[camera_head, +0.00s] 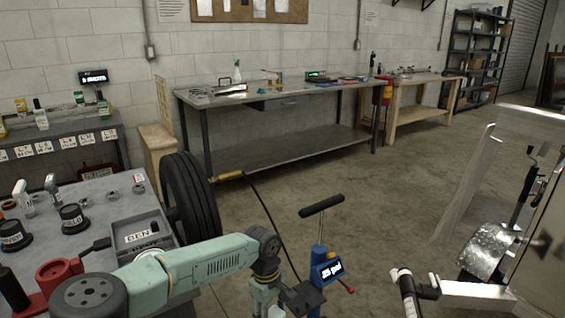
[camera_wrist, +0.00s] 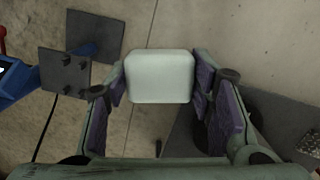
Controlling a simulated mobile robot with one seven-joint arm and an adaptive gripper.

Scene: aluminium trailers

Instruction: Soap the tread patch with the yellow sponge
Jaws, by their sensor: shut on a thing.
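My gripper (camera_wrist: 160,82) is shut on a pale, whitish block (camera_wrist: 160,76) with rounded corners, seen between the purple-padded fingers in the wrist view. Its colour looks white rather than yellow, so I cannot tell whether it is the sponge. In the head view my gripper hangs at the bottom edge, mostly cut off, and the block cannot be made out. A black tyre (camera_head: 186,205) stands upright beside the grey bench at left. I cannot pick out a marked tread patch on it.
A blue device (camera_head: 327,270) with a black T-handle and lit display stands close to the right of my gripper. The grey bench (camera_head: 105,205) holds jars and a tray. A long workbench (camera_head: 285,95) lines the wall. A trailer with a treadplate fender (camera_head: 487,250) is at right.

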